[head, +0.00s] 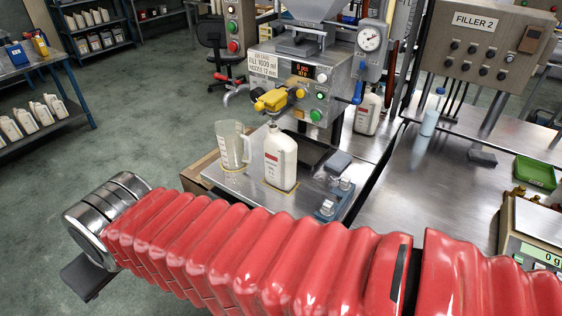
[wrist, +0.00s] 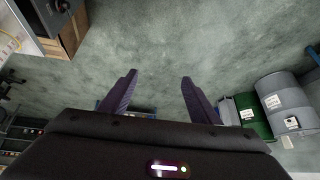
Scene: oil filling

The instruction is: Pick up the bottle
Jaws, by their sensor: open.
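A white bottle (head: 281,158) with a red-marked label stands upright on the filler's metal plate (head: 250,185), under the yellow nozzle (head: 272,99). A clear measuring jug (head: 232,146) stands just left of it. My arm crosses the front of the head view in a red sleeve and ends at the left, well apart from the bottle. In the wrist view my gripper (wrist: 158,88) is open and empty, its two dark fingers spread over bare floor. No bottle shows between them.
The filling machine (head: 310,85) stands behind the bottle. Another white bottle (head: 367,112) and a clear bottle (head: 432,112) stand to the right. A scale (head: 535,240) and a green tray (head: 535,173) are at far right. Drums (wrist: 285,100) show in the wrist view.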

